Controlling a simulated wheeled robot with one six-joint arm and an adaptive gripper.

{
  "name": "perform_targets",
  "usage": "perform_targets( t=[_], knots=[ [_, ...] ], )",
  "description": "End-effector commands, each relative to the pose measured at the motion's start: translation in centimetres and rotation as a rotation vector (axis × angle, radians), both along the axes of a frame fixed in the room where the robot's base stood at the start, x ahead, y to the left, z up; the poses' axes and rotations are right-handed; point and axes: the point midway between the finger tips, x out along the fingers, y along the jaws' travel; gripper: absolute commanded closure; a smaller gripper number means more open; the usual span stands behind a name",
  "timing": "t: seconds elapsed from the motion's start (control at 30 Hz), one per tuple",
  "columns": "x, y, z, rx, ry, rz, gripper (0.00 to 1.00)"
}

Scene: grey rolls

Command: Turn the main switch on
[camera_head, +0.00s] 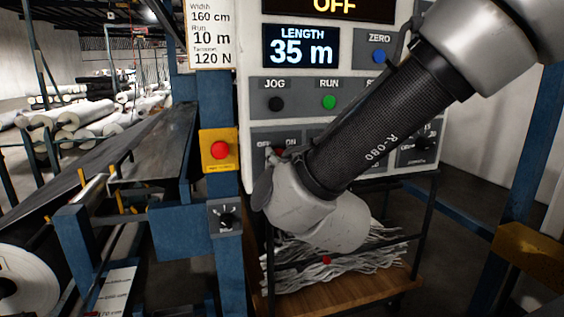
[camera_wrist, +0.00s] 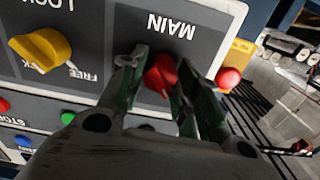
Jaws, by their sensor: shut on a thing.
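The main switch (camera_wrist: 160,76) is a red knob on a dark plate lettered MAIN, upside down in the wrist view. My gripper (camera_wrist: 158,66) has one finger on each side of it and is shut on it. In the head view a bit of red (camera_head: 279,151) shows between the OFF and ON marks. My wrist and arm hide most of the switch and the fingers there. The panel's top display (camera_head: 334,6) reads OFF. I cannot tell the knob's exact angle.
A red button on a yellow box (camera_head: 220,150) sits just left of the panel, with a black knob (camera_head: 227,218) below. The yellow LOCK/FREE knob (camera_wrist: 40,48) is beside the switch. A bin of pale strips (camera_head: 320,272) stands under my wrist.

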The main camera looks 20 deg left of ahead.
Motion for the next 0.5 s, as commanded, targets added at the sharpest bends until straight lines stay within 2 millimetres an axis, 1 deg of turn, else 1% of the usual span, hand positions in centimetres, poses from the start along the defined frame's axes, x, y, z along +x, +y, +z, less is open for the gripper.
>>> perform_targets(
  t=[0.17,0.5],
  knots=[
    [-0.01,0.0,-0.03,0.086,0.054,0.0,0.91],
    [-0.01,-0.02,-0.04,0.347,0.214,0.0,0.91]
  ],
)
